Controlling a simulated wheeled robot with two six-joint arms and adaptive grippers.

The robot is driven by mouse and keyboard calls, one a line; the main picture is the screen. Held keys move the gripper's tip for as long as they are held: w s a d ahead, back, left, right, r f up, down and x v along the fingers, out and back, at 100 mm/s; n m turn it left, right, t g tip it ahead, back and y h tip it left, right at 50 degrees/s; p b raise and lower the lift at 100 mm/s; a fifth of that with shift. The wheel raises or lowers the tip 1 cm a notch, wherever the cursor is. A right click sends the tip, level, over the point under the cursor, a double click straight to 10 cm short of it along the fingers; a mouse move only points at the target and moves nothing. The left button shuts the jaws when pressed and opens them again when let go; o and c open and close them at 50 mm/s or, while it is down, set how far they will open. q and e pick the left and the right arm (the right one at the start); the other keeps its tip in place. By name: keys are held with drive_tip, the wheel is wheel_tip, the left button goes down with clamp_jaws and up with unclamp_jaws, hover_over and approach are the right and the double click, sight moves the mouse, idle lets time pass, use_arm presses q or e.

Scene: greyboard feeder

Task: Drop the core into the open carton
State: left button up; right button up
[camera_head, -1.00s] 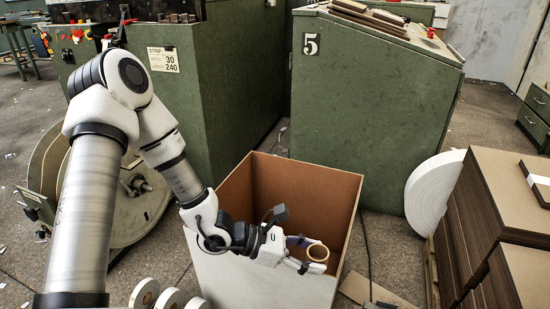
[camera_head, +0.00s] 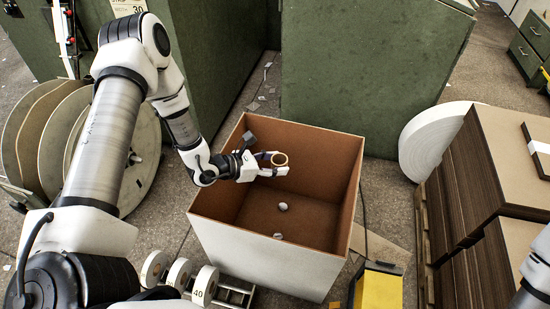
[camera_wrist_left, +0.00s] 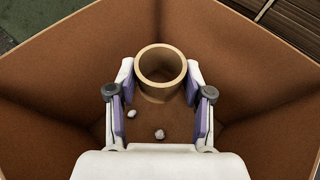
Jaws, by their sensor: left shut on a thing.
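The core (camera_head: 279,159) is a short tan cardboard ring. My left gripper (camera_head: 272,165) is shut on it and holds it above the inside of the open carton (camera_head: 203,208). In the left wrist view the core (camera_wrist_left: 160,64) sits between the two fingertips of the left gripper (camera_wrist_left: 160,85), with the brown carton walls (camera_wrist_left: 60,65) all around. The carton has a white outside and a brown inside, and its top is open. A few small pale scraps (camera_head: 283,206) lie on its floor. My right gripper is not in view.
Several white rolls (camera_head: 179,273) stand in a low rack left of the carton. A yellow-topped object (camera_head: 379,287) is at its front right. Stacked brown boards (camera_head: 500,150) and a large white roll (camera_head: 425,140) are at right. Green cabinets (camera_head: 360,80) stand behind.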

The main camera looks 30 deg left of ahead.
use_arm(q)
wheel_tip(320, 180, down, 3)
drive_tip(key=shift+r+b, duration=0.15)
drive_tip(key=shift+b, duration=0.4)
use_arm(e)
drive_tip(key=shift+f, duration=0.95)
use_arm(q)
drive_tip(key=o, duration=0.9)
drive_tip(key=shift+c, duration=0.2)
drive_tip(key=v, duration=1.2)
